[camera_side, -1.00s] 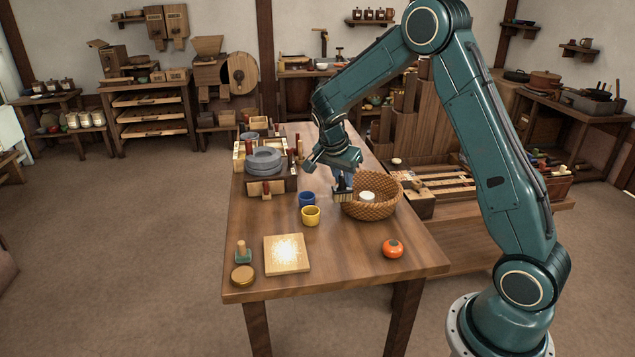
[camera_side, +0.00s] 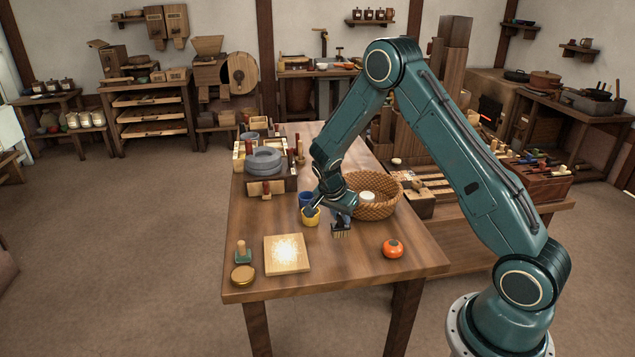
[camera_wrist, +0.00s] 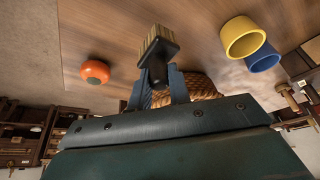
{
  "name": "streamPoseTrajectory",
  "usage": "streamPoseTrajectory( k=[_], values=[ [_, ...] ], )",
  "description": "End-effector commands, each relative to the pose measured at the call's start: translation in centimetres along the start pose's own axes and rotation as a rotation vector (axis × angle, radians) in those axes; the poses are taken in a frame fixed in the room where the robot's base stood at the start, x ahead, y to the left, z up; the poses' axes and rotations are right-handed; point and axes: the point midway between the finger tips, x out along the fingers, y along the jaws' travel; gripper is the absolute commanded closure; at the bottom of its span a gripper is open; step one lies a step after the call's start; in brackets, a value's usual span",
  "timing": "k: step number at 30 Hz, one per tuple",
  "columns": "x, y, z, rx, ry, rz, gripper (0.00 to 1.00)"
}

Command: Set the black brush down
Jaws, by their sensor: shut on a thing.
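The black brush (camera_side: 341,229) has a dark body and pale bristles that point down. My gripper (camera_side: 341,215) is shut on it, in front of the wicker basket and right of the yellow cup. In the wrist view the brush (camera_wrist: 157,46) shows its pale bristles beyond the blue jaws (camera_wrist: 158,84), which close on its dark part. The bristles appear at or just above the wooden table (camera_side: 350,265); I cannot tell whether they touch it.
A wicker basket (camera_side: 381,209) with a white item (camera_side: 367,197) stands behind. A yellow cup (camera_side: 310,219) and a blue cup (camera_side: 306,199) are to the left, a pale board (camera_side: 287,254) front left, an orange tomato-like item (camera_side: 392,249) to the right. The front middle tabletop is clear.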

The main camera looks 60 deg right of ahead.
Motion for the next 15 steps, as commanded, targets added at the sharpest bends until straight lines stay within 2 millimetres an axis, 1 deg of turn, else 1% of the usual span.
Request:
streamPoseTrajectory(
  k=[4,9,12,15],
  values=[
    [1.0,0.1,0.5,-0.002,-0.001,0.003,1.0],
    [2.8,0.1,1.2,-0.001,-0.001,0.003,1.0],
    [3.6,0.1,1.5,0.0,0.0,0.002,1.0],
    [3.9,0.1,1.6,0.0,0.0,0.001,1.0]
  ],
)
